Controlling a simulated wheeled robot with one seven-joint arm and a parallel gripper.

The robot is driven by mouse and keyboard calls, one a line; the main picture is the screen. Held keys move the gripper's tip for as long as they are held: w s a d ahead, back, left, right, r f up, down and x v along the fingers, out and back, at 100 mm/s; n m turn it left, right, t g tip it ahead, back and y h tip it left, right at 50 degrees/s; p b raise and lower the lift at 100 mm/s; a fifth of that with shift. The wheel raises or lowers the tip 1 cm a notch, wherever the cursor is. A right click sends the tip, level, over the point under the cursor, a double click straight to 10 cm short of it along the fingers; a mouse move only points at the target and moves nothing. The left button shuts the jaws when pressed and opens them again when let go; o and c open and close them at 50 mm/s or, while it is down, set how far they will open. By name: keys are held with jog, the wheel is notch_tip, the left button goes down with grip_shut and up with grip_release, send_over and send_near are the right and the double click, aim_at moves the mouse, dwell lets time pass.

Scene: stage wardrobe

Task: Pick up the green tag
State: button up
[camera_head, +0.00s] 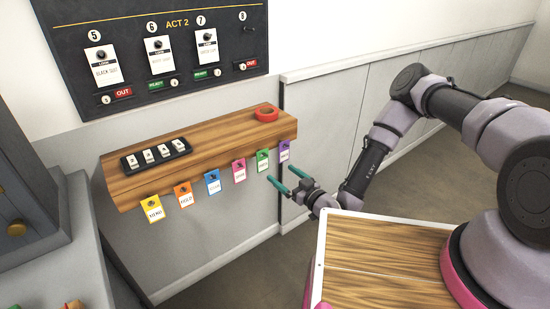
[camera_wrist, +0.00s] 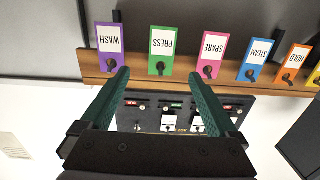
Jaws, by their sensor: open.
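The green tag (camera_head: 262,164) hangs from a hook on the front edge of the wooden shelf, between the pink and purple tags. In the wrist view the green tag (camera_wrist: 161,44) reads "PRESS", upside down, and lies just beyond and between the fingertips. My gripper (camera_head: 279,173) is open and empty, in front of and slightly below the tag, apart from it. In the wrist view both teal fingers of my gripper (camera_wrist: 158,74) are spread, with nothing between them.
The purple tag (camera_head: 284,151) and pink tag (camera_head: 239,171) hang close on either side. Blue, orange and yellow tags hang further left. A red tape roll (camera_head: 267,113) and black switch box (camera_head: 156,156) sit on the shelf (camera_head: 215,137). The "ACT 2" board (camera_head: 180,82) is above.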

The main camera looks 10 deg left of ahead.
aim_at(263, 160)
jog(key=x, duration=1)
jog(key=shift+s+a, duration=0.15)
jog(key=shift+s, duration=0.05)
grip_shut()
